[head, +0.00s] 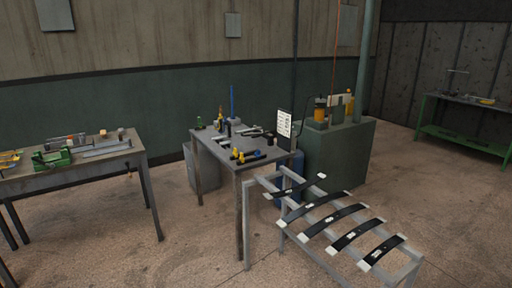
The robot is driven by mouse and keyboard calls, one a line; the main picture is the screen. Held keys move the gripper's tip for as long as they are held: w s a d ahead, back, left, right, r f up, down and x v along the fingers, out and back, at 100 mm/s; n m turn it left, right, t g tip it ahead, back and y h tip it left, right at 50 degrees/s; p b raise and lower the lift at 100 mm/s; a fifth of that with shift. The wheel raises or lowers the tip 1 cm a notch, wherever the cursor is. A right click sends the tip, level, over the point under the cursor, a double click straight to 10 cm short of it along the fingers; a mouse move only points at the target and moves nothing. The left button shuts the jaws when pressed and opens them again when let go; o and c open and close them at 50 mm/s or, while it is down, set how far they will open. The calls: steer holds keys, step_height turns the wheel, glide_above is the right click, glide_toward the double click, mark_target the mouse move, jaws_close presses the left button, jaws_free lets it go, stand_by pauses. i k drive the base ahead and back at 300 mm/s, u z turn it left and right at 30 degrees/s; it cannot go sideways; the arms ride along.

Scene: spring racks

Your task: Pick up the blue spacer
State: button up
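A small blue object (257,154), which looks like the blue spacer, sits near the front right corner of the middle table (215,152). It is too small to make out its shape well. Small yellow pieces (237,154) and a dark bar lie just left of it. A thin upright blue rod (232,102) stands farther back on the same table. My gripper is not in this view.
A grey rack (250,215) with several dark curved leaf springs stands in front and to the right of the table. A green cabinet (345,155) is behind it. A workbench (145,160) stands left. Open floor (195,245) lies between bench and rack.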

mark_target(258, 155)
steer(key=u, duration=0.2)
steer(key=i, duration=1.7)
steer(key=u, duration=1)
steer(key=i, duration=0.9)
steer(key=u, duration=0.45)
